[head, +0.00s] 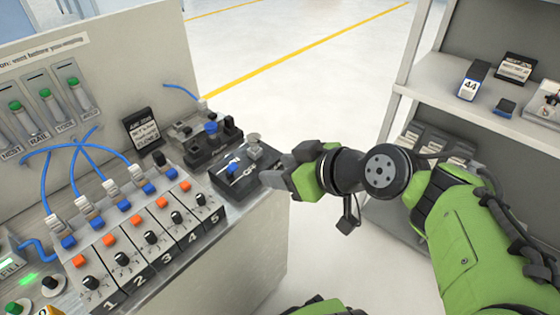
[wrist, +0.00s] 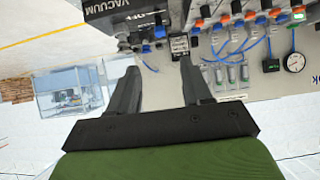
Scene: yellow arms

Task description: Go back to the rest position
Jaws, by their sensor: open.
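My gripper (head: 280,178) shows in the head view at the right edge of the control bench, by a dark box with a blue knob (head: 232,169). My green arm reaches in from the right. In the wrist view the two dark fingers of my gripper (wrist: 160,72) are spread apart with nothing between them. In the head view the fingertips overlap the box's edge, and I cannot tell whether they touch it.
The bench carries a numbered switch panel (head: 150,240) with blue cables and orange buttons. A small black sign (head: 147,137) stands behind it. A grey shelf (head: 480,105) with boxed items is at the right. Open floor (head: 300,60) lies beyond.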

